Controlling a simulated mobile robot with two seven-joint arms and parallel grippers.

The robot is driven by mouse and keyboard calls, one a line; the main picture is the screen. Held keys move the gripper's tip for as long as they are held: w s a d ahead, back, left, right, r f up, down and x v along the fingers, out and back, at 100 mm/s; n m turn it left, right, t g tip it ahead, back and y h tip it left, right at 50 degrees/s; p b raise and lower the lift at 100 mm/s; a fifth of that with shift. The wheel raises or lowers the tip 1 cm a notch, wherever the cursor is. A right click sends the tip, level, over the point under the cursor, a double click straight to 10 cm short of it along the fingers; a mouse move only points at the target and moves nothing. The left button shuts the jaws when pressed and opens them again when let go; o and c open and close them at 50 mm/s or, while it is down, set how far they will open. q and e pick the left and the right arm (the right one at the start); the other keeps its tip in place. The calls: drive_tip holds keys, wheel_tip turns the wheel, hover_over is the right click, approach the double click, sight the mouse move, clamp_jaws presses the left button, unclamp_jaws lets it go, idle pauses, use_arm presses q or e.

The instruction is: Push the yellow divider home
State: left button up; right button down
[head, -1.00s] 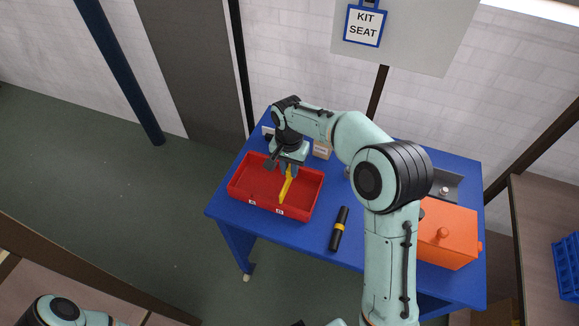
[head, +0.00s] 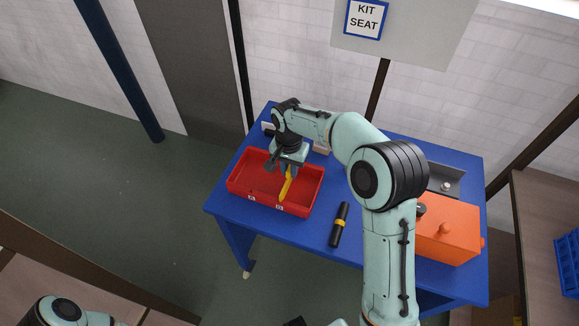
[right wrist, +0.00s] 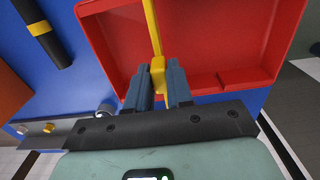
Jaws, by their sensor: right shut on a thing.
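The yellow divider (head: 287,187) is a thin bar inside the red bin (head: 243,192) on the blue table. In the right wrist view the divider (right wrist: 152,28) runs away from my gripper across the bin (right wrist: 220,40), and its near end is a thicker block. My right gripper (head: 289,172) reaches down into the bin, and its two fingers (right wrist: 158,78) are shut on that block. The fingers and wrist hide part of the divider's near end, so I cannot tell how deep it sits. My left gripper is not in view; only part of the left arm shows.
A black cylinder with a yellow band (head: 339,225) lies right of the bin on the blue table (head: 310,232). An orange box (head: 450,232) and a grey tray (head: 447,180) stand at the right. Small items stand behind the bin. A kit seat sign (head: 366,18) hangs behind.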

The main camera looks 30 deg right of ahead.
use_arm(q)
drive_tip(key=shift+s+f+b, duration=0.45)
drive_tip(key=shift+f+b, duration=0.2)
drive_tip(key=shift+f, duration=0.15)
use_arm(e)
drive_tip(key=shift+f, duration=1.4)
drive_tip(key=c, duration=0.9)
unclamp_jaws()
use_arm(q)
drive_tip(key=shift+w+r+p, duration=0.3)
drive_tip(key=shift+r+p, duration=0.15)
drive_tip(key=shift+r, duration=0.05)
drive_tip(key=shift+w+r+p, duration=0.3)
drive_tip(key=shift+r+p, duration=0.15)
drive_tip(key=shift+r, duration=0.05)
use_arm(e)
wheel_tip(320, 180, up, 13)
drive_tip(key=shift+r, duration=0.15)
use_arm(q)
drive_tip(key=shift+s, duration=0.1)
use_arm(e)
drive_tip(key=shift+a, duration=0.1)
